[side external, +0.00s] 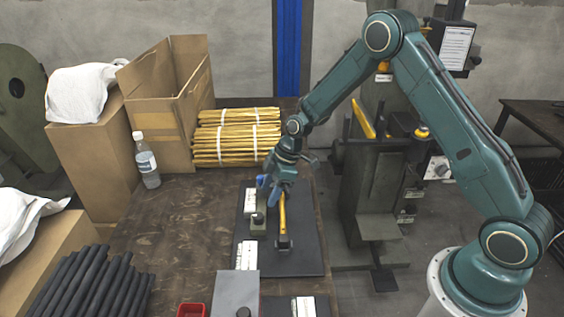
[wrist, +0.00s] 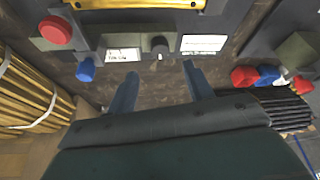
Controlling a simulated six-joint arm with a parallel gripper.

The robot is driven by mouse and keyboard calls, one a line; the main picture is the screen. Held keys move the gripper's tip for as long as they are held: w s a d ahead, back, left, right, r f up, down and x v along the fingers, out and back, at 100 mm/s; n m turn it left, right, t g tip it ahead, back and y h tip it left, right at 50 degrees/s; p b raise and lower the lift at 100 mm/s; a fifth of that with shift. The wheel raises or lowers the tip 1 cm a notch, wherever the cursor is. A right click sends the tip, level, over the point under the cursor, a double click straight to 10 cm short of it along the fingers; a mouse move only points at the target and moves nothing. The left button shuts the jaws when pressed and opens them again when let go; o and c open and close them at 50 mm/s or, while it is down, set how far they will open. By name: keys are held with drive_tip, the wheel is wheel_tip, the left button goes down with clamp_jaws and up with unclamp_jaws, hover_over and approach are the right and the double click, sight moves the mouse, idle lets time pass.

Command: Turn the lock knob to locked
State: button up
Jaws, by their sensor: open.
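The lock knob (wrist: 159,46) is a small dark round knob on the grey press panel, between two white label plates. In the side external view, a dark knob (side external: 258,218) stands on the fixture just in front of my gripper. My gripper (wrist: 160,70) is open and empty, its two blue-grey fingers pointing toward the panel. The knob lies ahead of the gap between the fingertips, which appear apart from it. My gripper also shows in the side view (side external: 268,187), above the back part of the fixture. The knob's set position is too small to read.
A yellow handle (side external: 283,215) lies right of the knob. A red button (wrist: 55,29) and a blue knob (wrist: 86,69) are left of it in the wrist view. Yellow rods (side external: 235,140) are behind; black rods (side external: 90,285) and a grey box (side external: 235,290) are in front.

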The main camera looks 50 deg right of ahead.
sight(259, 215)
drive_tip(key=shift+x, duration=4.35)
drive_tip(key=shift+d, duration=0.1)
drive_tip(key=c, duration=1)
